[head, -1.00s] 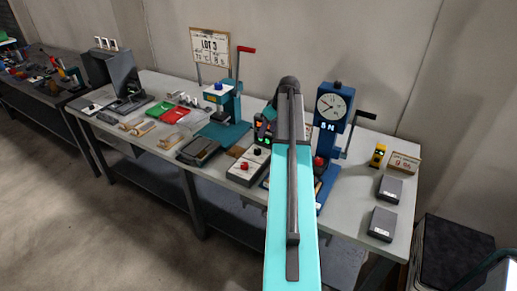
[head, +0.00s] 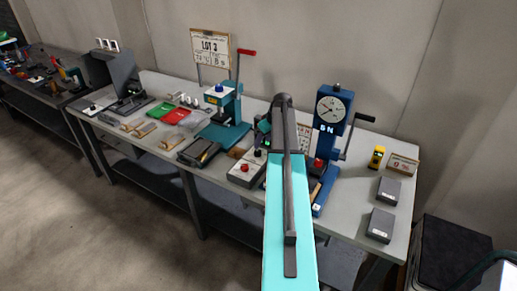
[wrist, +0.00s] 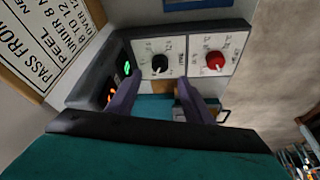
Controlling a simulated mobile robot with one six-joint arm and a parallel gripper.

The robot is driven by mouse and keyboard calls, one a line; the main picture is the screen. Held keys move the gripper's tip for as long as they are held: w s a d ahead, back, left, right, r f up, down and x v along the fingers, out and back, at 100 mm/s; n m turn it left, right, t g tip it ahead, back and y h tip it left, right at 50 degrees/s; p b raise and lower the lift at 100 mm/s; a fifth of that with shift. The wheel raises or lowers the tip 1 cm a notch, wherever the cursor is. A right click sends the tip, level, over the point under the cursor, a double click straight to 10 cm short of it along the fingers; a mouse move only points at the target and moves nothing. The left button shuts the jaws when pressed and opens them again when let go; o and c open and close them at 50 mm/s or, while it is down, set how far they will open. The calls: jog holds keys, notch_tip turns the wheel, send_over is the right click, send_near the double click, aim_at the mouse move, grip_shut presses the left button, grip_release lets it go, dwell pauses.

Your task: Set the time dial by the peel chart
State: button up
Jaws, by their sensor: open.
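In the wrist view a control box carries a black dial (wrist: 159,63) on a white scale plate and a red dial (wrist: 215,60) to its right. A display (wrist: 118,82) with green and orange digits is on the box's left side. My gripper (wrist: 158,86) is open, its two dark fingers either side of the space just below the black dial, nothing held. Contact with the dial cannot be told. The peel chart (wrist: 50,42) stands at the left, partly cut off.
A blue gauge stand (head: 334,107) with a crank stands right of my arm. A teal press (head: 222,115) with a red-tipped lever stands to the left. Small grey blocks (head: 380,225) lie at the table's right end.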

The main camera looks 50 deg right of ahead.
aim_at(258, 151)
jog(key=shift+p+x, duration=1.3)
jog(key=shift+x, duration=2.4)
jog(key=c, duration=1.1)
